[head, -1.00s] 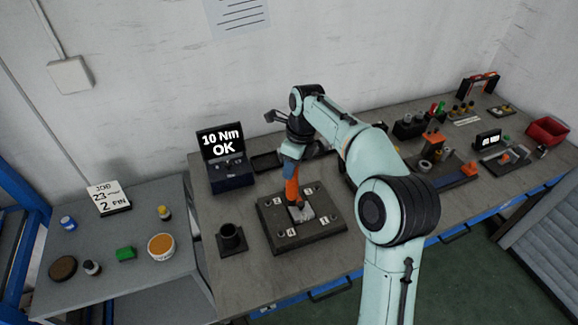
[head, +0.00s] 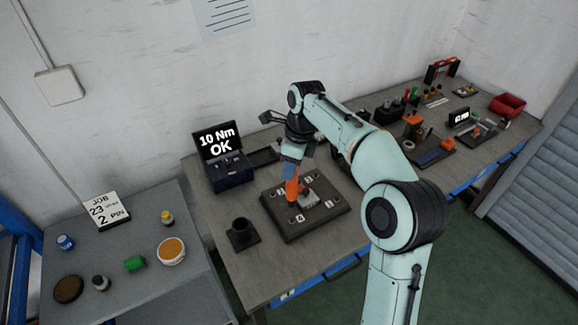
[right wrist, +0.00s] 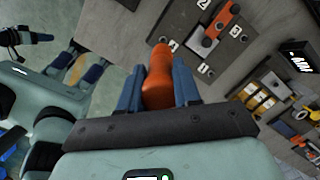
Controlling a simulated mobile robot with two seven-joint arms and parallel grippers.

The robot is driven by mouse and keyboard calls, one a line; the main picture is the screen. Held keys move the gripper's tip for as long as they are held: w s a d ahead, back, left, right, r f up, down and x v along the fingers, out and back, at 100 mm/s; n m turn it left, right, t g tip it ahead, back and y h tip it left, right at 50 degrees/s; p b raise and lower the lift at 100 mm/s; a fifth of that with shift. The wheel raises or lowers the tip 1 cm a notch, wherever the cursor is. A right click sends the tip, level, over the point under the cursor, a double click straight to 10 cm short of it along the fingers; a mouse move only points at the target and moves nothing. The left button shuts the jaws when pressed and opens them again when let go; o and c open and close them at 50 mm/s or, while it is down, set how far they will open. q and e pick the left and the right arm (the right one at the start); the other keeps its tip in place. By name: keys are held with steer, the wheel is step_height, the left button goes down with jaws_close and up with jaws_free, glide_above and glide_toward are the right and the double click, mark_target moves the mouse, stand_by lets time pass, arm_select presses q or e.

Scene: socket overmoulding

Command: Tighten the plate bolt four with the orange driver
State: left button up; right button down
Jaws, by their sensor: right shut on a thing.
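My right gripper (head: 294,158) is shut on the orange driver (head: 291,188), which points down over the dark bolt plate (head: 330,213). In the right wrist view, the orange handle (right wrist: 158,80) sits between my two blue fingers. The plate shows there too (right wrist: 238,48), with number labels near its bolts. The driver's lower end is close to the left side of the grey block (head: 311,199), near the label 4 (head: 299,218). I cannot tell if its tip touches a bolt. Blue finger-like parts at the right wrist view's left may be my left gripper.
A display box (head: 222,150) reads "10 Nm OK". A black cup holder (head: 241,235) stands left of the plate. A side table (head: 190,295) holds small pots and a job card (head: 106,210). Fixtures and a red bin (head: 507,105) stand along the bench to the right.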

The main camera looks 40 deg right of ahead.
mark_target(291, 184)
steer(key=shift+d, duration=0.1)
stand_by(0.3)
steer(key=shift+f, duration=0.8)
steer(key=shift+s+f+b, duration=0.15)
steer(key=shift+f+b, duration=0.45)
steer(key=shift+f, duration=0.35)
steer(key=shift+f+b, duration=0.65)
steer(key=shift+f, duration=1.1)
arm_select(q)
steer(key=s+f, duration=0.3)
steer(key=shift+f, duration=0.15)
arm_select(e)
steer(key=shift+f, duration=0.1)
arm_select(q)
steer(key=shift+w+r+p, duration=0.4)
steer(key=shift+w+r, duration=0.05)
steer(key=shift+r, duration=0.1)
